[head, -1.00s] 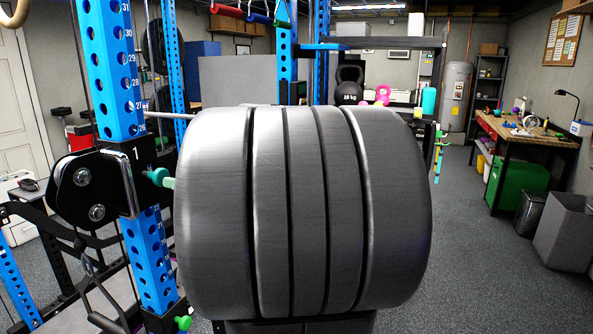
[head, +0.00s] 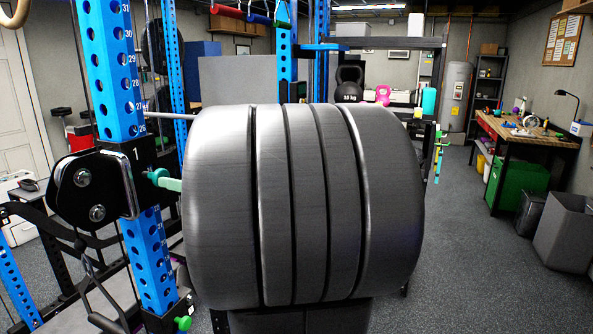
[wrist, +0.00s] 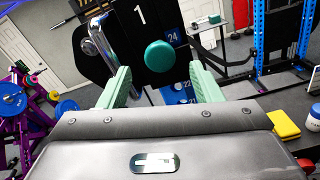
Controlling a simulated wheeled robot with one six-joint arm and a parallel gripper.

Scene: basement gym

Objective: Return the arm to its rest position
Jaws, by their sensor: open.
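My gripper (wrist: 160,70) is open in the wrist view, its two mint-green fingers apart and nothing held between them. A round green knob (wrist: 160,56) on the black rack attachment marked 1 (wrist: 140,18) shows beyond the gap between the fingertips. I see no finger touching it. In the head view the knob (head: 155,176) sticks out from the attachment (head: 95,188) on the blue upright (head: 112,70). A paler green strip beside it looks like a fingertip. My large dark grey arm fills the middle and hides the rest of the gripper.
A wooden workbench (head: 525,137), green cabinet (head: 520,187) and grey bin (head: 565,232) stand at right. The floor (head: 450,260) before them is clear. In the wrist view, purple racks with plates (wrist: 25,115) stand left and a yellow block (wrist: 284,124) lies right.

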